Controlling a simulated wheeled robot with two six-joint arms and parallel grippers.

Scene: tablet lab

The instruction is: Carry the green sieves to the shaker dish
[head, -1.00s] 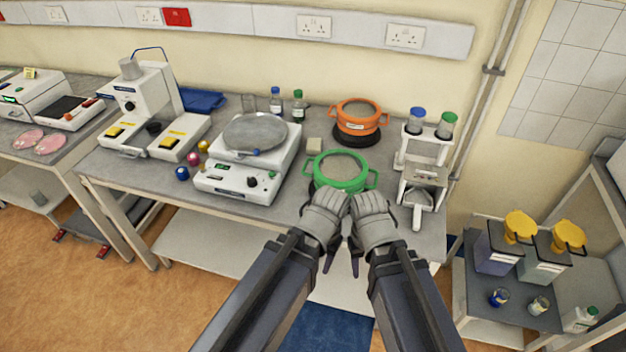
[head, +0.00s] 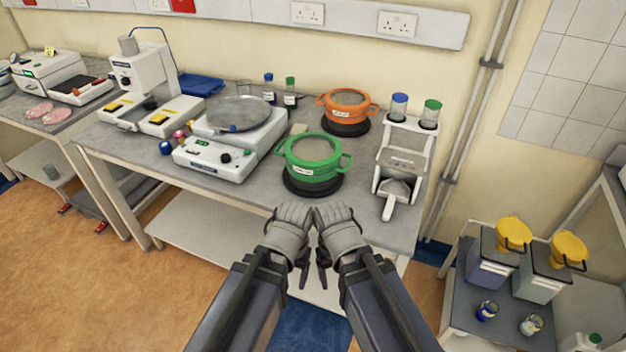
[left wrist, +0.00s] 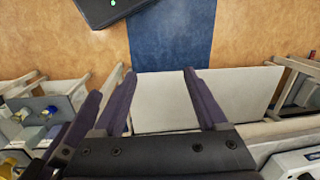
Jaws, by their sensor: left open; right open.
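The green sieves (head: 310,174), a round stack with two side handles and a white label, stand on a black round base near the bench's front edge. The shaker dish (head: 238,113) is a grey round plate on top of the white shaker, left of the sieves; it looks empty. My left gripper (head: 303,278) and right gripper (head: 322,280) hang side by side in front of the bench, below and apart from the sieves. Both are open and empty. The left wrist view shows the left gripper's purple fingers (left wrist: 157,82) spread, with nothing between them.
Orange sieves (head: 347,107) stand on another black base behind the green ones. A white stand (head: 405,150) with blue-capped and green-capped jars is to the right. Small coloured balls (head: 166,147) lie left of the shaker. A lower shelf (head: 215,235) runs under the bench.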

